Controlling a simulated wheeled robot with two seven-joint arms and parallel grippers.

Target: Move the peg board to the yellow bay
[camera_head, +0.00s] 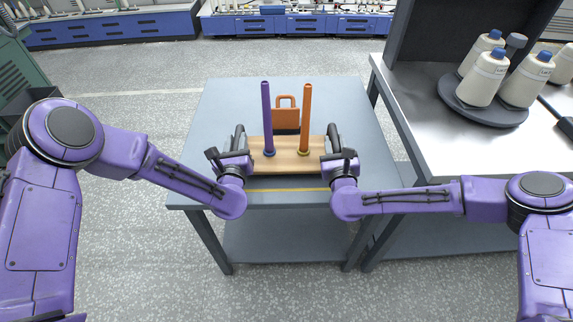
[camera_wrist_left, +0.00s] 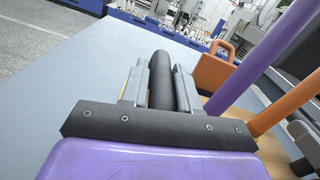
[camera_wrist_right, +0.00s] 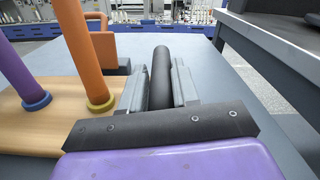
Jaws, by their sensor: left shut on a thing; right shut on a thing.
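The peg board (camera_head: 286,170) is a light wooden board on the grey table, with a purple peg (camera_head: 267,120) and an orange peg (camera_head: 306,120) standing upright. It has a dark handle at each end. My left gripper (camera_head: 238,143) is shut on the left handle, a black bar between its fingers in the left wrist view (camera_wrist_left: 161,82). My right gripper (camera_head: 334,143) is shut on the right handle, seen between its fingers in the right wrist view (camera_wrist_right: 161,78). I cannot tell whether the board touches the table. A yellow line (camera_head: 290,190) runs along the table's front; the rest of any bay is hidden or unclear.
An orange block with a loop handle (camera_head: 286,120) is just behind the board on the table (camera_head: 225,100). The table is bare to the left and right. A metal bench (camera_head: 430,140) on the right carries a dark round tray (camera_head: 482,115) with several white bobbins.

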